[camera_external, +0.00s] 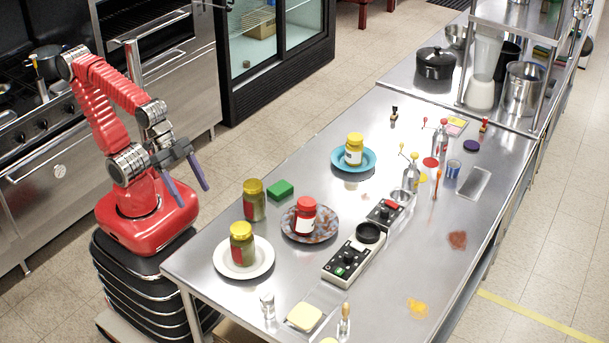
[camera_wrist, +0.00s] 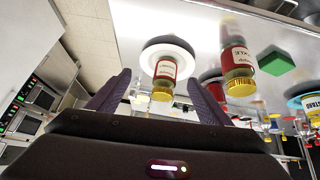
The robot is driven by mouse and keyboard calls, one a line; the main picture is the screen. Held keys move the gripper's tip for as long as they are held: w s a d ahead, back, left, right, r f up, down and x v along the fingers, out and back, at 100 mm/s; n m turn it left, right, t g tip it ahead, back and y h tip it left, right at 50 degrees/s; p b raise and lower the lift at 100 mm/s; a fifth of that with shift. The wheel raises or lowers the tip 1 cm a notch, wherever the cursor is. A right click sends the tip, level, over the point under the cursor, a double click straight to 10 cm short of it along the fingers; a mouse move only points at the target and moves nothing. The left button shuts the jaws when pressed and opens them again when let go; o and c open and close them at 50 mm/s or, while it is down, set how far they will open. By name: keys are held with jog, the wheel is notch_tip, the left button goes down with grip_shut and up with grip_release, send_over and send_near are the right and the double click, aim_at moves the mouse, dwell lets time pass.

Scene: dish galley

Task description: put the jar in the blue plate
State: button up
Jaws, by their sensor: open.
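A blue plate (camera_external: 339,168) lies toward the far side of the steel table, with a yellow-lidded mustard jar (camera_external: 354,149) on it. One pickle jar (camera_external: 254,199) with a yellow lid stands directly on the table; it also shows in the wrist view (camera_wrist: 238,62). A similar pickle jar (camera_external: 242,244) stands on a white plate (camera_external: 266,262), and a red-lidded jar (camera_external: 305,216) stands on a patterned plate (camera_external: 290,233). My gripper (camera_external: 193,197) is open and empty, left of the table and apart from every jar. Its purple fingers also show in the wrist view (camera_wrist: 157,80).
A green sponge (camera_external: 281,189) lies behind the standing pickle jar. A scale (camera_external: 353,258) and a control box (camera_external: 388,212) sit right of the plates. Bottles and small items crowd the far right. Bare steel lies between the sponge and the blue plate.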

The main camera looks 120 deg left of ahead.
jog(key=shift+g+y, duration=0.4)
jog(key=shift+g, duration=0.3)
jog(key=s, duration=0.1)
jog(key=s+a, duration=0.1)
jog(key=s, duration=0.3)
jog(key=shift+s+a+r, duration=0.15)
jog(key=shift+s+a, duration=0.05)
jog(key=shift+a, duration=0.05)
